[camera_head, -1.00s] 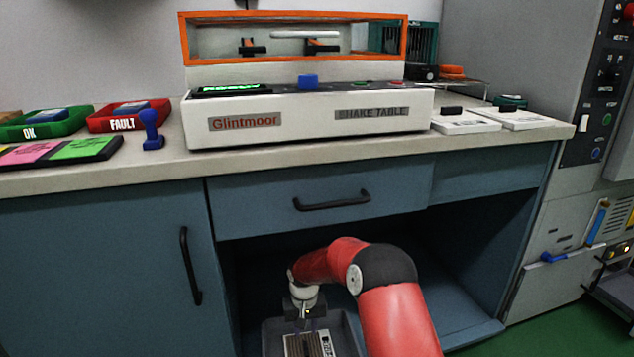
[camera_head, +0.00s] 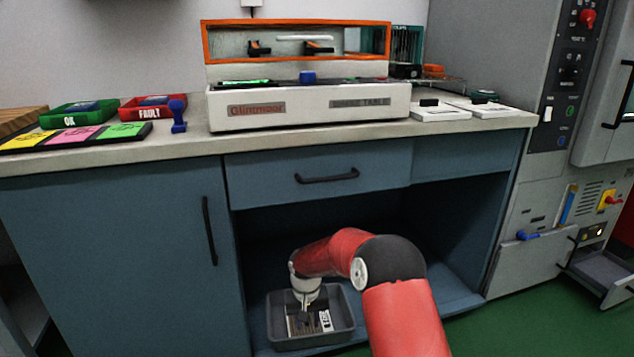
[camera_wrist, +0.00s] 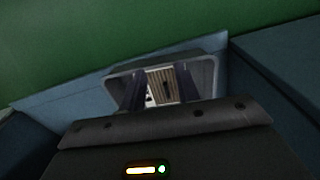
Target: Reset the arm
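My gripper (camera_head: 303,316) points down into a grey bin (camera_head: 350,318) on the floor of the open cabinet bay. In the bin lies a flat module with a ridged tan part and a white label (camera_head: 325,320). The wrist view shows the bin (camera_wrist: 208,72) beyond my gripper's dark housing, with the ridged module (camera_wrist: 163,84) in it. Dark finger-like shapes stand apart in front of the module, so my gripper looks open. Whether the fingertips touch the module is hidden.
The blue counter overhangs the bay, with a closed drawer (camera_head: 327,165) above and a cabinet door (camera_head: 120,255) at left. On top stand the shake table (camera_head: 300,118), a green OK bin (camera_head: 75,122) and a red FAULT bin (camera_head: 140,114). Green floor (camera_head: 520,320) is free at right.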

